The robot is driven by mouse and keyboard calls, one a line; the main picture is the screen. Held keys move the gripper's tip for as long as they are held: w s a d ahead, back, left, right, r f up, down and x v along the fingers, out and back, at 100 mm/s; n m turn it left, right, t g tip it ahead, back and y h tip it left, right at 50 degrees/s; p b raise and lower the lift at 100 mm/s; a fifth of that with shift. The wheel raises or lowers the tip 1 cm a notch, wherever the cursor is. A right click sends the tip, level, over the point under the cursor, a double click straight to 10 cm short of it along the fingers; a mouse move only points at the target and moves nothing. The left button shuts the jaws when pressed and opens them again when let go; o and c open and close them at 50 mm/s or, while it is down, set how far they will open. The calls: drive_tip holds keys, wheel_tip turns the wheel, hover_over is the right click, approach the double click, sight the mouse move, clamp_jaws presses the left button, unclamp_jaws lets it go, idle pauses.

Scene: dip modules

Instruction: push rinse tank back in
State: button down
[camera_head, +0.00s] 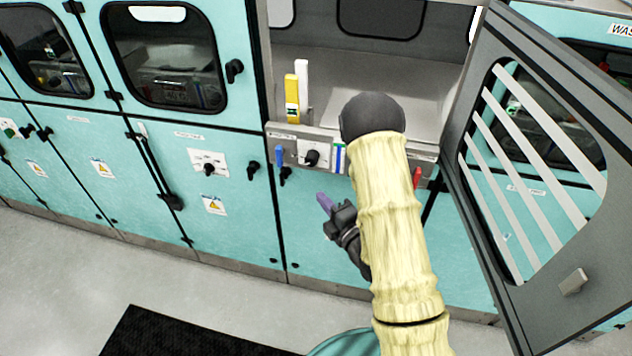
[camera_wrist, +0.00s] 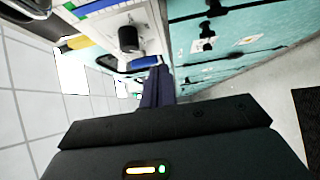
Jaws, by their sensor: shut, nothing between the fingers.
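I cannot surely pick out the rinse tank; the small labels on the machine are too blurred to read. An open grey bay (camera_head: 440,75) stands behind my arm, with a control strip (camera_head: 283,151) along its front edge. Below the strip is a teal front panel (camera_head: 305,235). My gripper (camera_head: 324,203) is shut and empty in front of this panel, its purple fingers pointing up and left. In the wrist view the dark fingers (camera_wrist: 156,88) are together, near a panel with a black knob (camera_wrist: 129,39). My arm hides part of the bay and panel.
A grey slatted door (camera_head: 470,170) hangs open at the right of the bay. Yellow (camera_head: 292,98) and white (camera_head: 302,80) upright pieces stand at the bay's left. Closed teal modules (camera_head: 180,60) continue left. Grey floor (camera_head: 60,280) and a black mat (camera_head: 180,335) lie in front.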

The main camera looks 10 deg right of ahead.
drive_tip(key=w+a, duration=0.1)
drive_tip(key=w, duration=0.8)
drive_tip(key=shift+r+b, duration=0.15)
drive_tip(key=shift+b, duration=0.2)
drive_tip(key=shift+w, duration=0.15)
